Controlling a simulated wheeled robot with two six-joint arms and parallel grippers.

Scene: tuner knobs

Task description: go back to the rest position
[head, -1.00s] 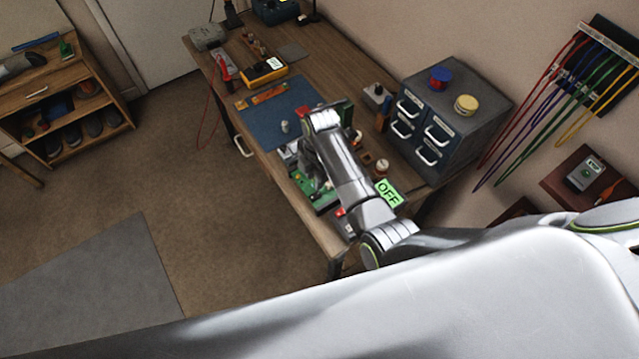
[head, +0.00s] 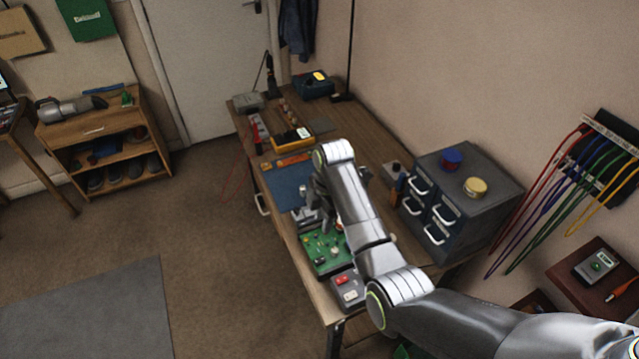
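My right arm comes in from the lower right and reaches over the workbench (head: 372,128). Its wrist is bent down, and my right gripper (head: 308,214) is partly hidden behind the arm, low beside the far end of a green board (head: 318,266). Its fingertips are too small and covered to tell whether they are open or shut. The green board carries several small knobs and parts, and the arm covers its right side. A grey box with red buttons (head: 347,286) sits at the near end of the bench. My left gripper is not in view.
A dark drawer cabinet (head: 478,218) with a blue and a yellow spool stands right of my arm. A blue mat (head: 284,184) and a yellow meter (head: 291,139) lie farther back. Colored cables (head: 560,185) hang on the right wall. The floor left of the bench is clear.

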